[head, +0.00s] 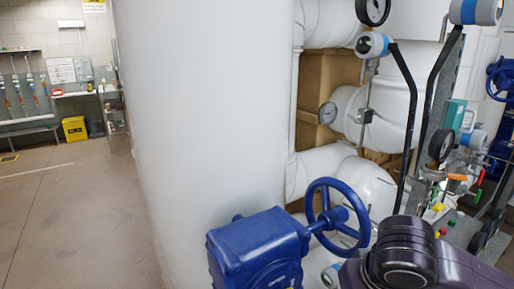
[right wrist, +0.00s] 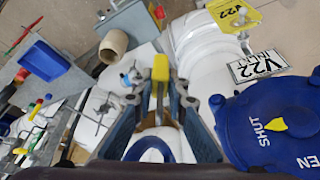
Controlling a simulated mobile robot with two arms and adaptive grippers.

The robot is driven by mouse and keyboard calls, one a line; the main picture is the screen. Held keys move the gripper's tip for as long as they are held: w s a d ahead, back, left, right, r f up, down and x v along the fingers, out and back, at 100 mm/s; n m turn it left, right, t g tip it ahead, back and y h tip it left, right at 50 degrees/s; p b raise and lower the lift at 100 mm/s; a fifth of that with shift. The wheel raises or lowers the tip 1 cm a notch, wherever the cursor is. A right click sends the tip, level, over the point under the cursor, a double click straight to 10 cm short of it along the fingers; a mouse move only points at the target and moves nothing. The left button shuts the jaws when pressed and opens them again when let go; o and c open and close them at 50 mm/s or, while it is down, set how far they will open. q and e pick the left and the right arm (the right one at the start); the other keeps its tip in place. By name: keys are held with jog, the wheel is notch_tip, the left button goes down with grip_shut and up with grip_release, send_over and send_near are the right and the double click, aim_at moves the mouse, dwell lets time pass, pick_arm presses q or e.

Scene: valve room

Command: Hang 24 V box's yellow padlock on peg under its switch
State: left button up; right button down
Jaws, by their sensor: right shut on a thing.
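In the right wrist view a yellow padlock (right wrist: 160,68) stands between the fingertips of my right gripper (right wrist: 160,100), which is shut on it. Its yellow body points away from the camera, with a thin grey part below it. In the head view only the dark arm (head: 402,255) of my right side shows at the lower right; its gripper and the padlock cannot be made out there. I cannot identify the 24 V box, its switch or the peg in either view. My left gripper is not in view.
A blue valve actuator (head: 255,245) with a handwheel (head: 338,215) stands close to my right arm. Its blue housing marked SHUT (right wrist: 262,125) is right of the gripper. A large white column (head: 205,120) blocks the middle. Pipes and gauges crowd the right; floor (head: 70,210) is clear at left.

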jog(key=shift+w+f, duration=0.25)
jog(key=shift+f, duration=0.1)
jog(key=w+d+f+n+y, duration=0.2)
jog(key=w+d+f+n, duration=0.4)
jog(key=f, duration=0.3)
jog(key=shift+g, duration=0.3)
notch_tip(320, 180, down, 16)
jog(key=shift+r, duration=0.15)
notch_tip(320, 180, down, 3)
jog(key=shift+r+p, duration=0.1)
jog(key=shift+p, duration=0.5)
jog(key=shift+f, duration=0.5)
